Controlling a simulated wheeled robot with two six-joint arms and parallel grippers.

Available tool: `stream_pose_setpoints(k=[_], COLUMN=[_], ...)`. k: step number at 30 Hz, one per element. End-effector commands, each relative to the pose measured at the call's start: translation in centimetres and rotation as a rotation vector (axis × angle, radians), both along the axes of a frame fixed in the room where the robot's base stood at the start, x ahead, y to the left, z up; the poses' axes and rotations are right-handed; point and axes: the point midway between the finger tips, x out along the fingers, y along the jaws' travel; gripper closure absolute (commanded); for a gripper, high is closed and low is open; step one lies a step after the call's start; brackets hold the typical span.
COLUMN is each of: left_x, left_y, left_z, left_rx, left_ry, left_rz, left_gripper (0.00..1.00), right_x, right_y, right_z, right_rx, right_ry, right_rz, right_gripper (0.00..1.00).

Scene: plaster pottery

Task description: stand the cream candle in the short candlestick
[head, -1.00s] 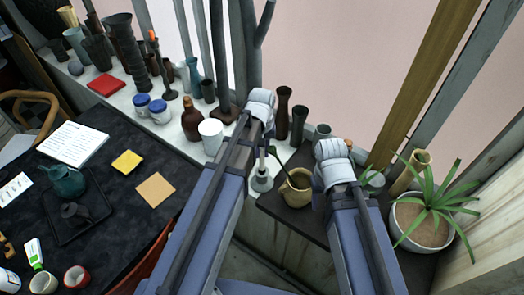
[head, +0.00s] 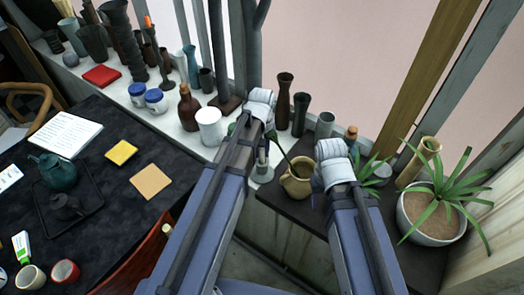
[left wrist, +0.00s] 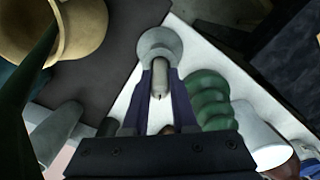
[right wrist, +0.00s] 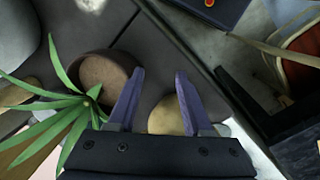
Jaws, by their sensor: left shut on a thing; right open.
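The cream candle (left wrist: 160,82) is upright in my left gripper (left wrist: 160,72), which is shut on it. Its wick end faces the camera in the left wrist view. Directly below it is a pale, round-based candlestick (left wrist: 158,42), also visible in the head view (head: 262,174) on the corner of the white sill. The candle lines up with the candlestick, but its lower end is hidden, so I cannot tell whether it is seated. My right gripper (right wrist: 156,76) is open and empty, above the dark shelf near the plant.
A white cup (head: 209,126) and a brown bottle (head: 189,108) stand left. Green ribbed pottery (left wrist: 209,100) is close beside my left fingers. A potted plant (head: 437,215) stands far right.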

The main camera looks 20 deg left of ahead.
Motion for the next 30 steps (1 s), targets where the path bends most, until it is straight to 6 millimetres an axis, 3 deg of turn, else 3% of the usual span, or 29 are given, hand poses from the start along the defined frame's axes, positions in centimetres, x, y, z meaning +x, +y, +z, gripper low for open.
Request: stream_pose_setpoints(k=[5,6,15,24,30], left_x=[0.0,0.0,0.0,0.0,0.0], left_y=[0.0,0.0,0.0,0.0,0.0], left_z=[0.0,0.0,0.0,0.2,1.3], left_rx=[0.000,0.000,0.000,0.000,0.000], left_ry=[0.000,0.000,0.000,0.000,0.000], left_rz=[0.000,0.000,0.000,0.000,0.000], left_gripper=[1.00,0.72,0.39,0.39,0.39], right_x=[0.0,0.0,0.0,0.0,0.0], right_y=[0.0,0.0,0.0,0.0,0.0], right_z=[0.0,0.0,0.0,0.2,1.3], right_rx=[0.000,0.000,0.000,0.000,0.000], right_ry=[0.000,0.000,0.000,0.000,0.000], right_rz=[0.000,0.000,0.000,0.000,0.000], right_gripper=[0.50,0.50,0.50,0.50,0.50])
